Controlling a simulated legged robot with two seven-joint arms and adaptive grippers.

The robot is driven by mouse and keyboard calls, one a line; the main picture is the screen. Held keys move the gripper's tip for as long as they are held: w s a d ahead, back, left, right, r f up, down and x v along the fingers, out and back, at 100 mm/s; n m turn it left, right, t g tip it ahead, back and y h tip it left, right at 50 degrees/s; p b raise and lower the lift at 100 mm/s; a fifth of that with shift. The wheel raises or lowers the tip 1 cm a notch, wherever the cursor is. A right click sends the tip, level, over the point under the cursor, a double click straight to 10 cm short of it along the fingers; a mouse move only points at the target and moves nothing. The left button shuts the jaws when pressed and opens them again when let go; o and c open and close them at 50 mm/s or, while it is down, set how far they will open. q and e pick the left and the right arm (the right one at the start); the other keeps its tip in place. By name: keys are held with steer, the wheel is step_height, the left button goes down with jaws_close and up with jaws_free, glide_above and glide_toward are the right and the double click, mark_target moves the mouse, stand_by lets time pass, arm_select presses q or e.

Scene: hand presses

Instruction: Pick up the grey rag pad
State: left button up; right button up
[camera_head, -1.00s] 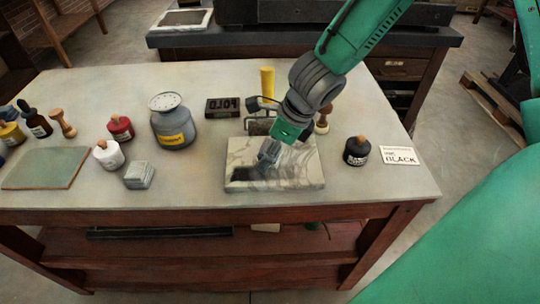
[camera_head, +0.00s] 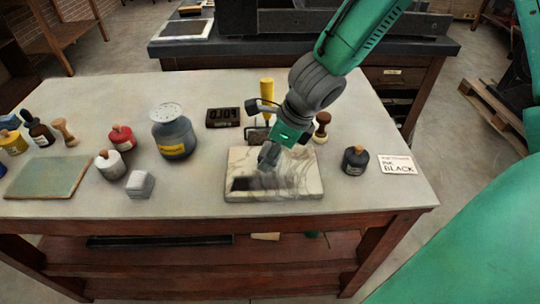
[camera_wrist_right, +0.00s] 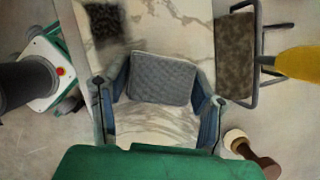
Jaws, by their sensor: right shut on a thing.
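My right gripper (camera_head: 268,157) is over the marble slab (camera_head: 308,177) on the table. In the right wrist view its two blue-grey fingers (camera_wrist_right: 160,100) are shut on the grey rag pad (camera_wrist_right: 162,80), a quilted flat pad, one finger at each side. In the head view the pad is blurred and mostly hidden by the gripper. I cannot tell whether it touches the slab. A black ink patch (camera_head: 241,184) lies on the slab at front left, also seen in the wrist view (camera_wrist_right: 103,22). My left gripper is not in view.
A yellow-handled roller (camera_head: 267,90) and a wooden-knobbed tool (camera_head: 321,124) stand behind the slab. A black ink jar (camera_head: 355,160) and label card (camera_head: 397,164) are to the right. A light grey block (camera_head: 140,184), bottles and a big grey can (camera_head: 173,135) are to the left.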

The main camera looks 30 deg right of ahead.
step_height(320, 180, up, 16)
steer(key=p, duration=0.9)
steer(key=shift+a, duration=0.1)
steer(key=shift+o, duration=1)
steer(key=shift+f, duration=0.1)
